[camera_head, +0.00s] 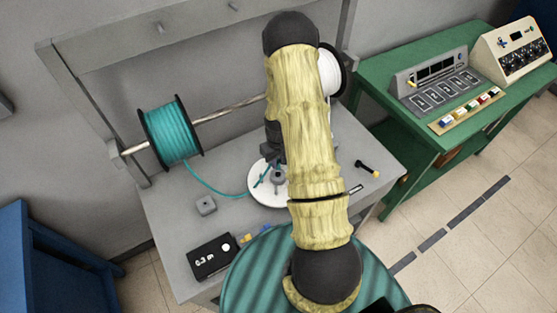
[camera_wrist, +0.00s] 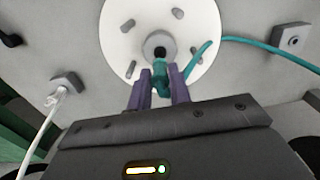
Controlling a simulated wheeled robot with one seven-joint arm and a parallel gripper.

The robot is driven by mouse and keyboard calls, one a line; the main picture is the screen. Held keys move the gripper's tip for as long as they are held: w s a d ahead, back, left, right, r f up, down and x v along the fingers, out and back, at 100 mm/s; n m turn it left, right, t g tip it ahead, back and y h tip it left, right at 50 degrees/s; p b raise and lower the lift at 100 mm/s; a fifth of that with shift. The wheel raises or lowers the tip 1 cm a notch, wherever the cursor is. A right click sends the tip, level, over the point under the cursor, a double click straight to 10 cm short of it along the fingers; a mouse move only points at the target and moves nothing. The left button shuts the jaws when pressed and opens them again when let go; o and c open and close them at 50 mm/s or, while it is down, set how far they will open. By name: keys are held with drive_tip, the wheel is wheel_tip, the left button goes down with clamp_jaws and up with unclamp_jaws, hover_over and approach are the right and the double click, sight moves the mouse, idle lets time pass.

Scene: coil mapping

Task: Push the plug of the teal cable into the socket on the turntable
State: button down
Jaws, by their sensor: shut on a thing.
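My gripper (camera_wrist: 159,88) has purple fingers and is shut on the teal plug (camera_wrist: 160,76) in the wrist view. The white turntable (camera_wrist: 118,32) lies beyond it, with a grey round hub (camera_wrist: 150,42) at its middle and a dark socket hole (camera_wrist: 160,52). The plug's tip points at this hole and overlaps the hub's lower edge in the picture. I cannot tell whether it touches. The teal cable (camera_wrist: 240,43) bends from the plug to the right. In the head view the turntable (camera_head: 260,197) is partly covered by my arm, and the cable (camera_head: 215,190) runs to the teal spool (camera_head: 172,135).
A white cable plug (camera_wrist: 60,92) sits at a grey block left of the turntable. Another grey socket block (camera_wrist: 292,40) is at the right, bare. On the grey table, a black box (camera_head: 211,257) and a black-yellow tool (camera_head: 368,168) lie apart from the turntable. A white spool (camera_head: 330,72) hangs behind my arm.

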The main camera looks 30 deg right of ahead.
sight(278, 167)
drive_tip(key=shift+f, duration=0.1)
drive_tip(key=shift+f+b, duration=0.9)
drive_tip(key=shift+f, duration=0.15)
drive_tip(key=shift+f+b, duration=0.8)
drive_tip(key=shift+f, duration=0.25)
idle(1.0)
drive_tip(key=c, duration=1.2)
unclamp_jaws()
drive_tip(key=shift+r, duration=0.1)
wheel_tip(278, 167, up, 17)
drive_tip(key=b, duration=0.3)
drive_tip(key=shift+r+b, duration=0.15)
drive_tip(key=shift+b, duration=0.25)
drive_tip(key=shift+a, duration=0.1)
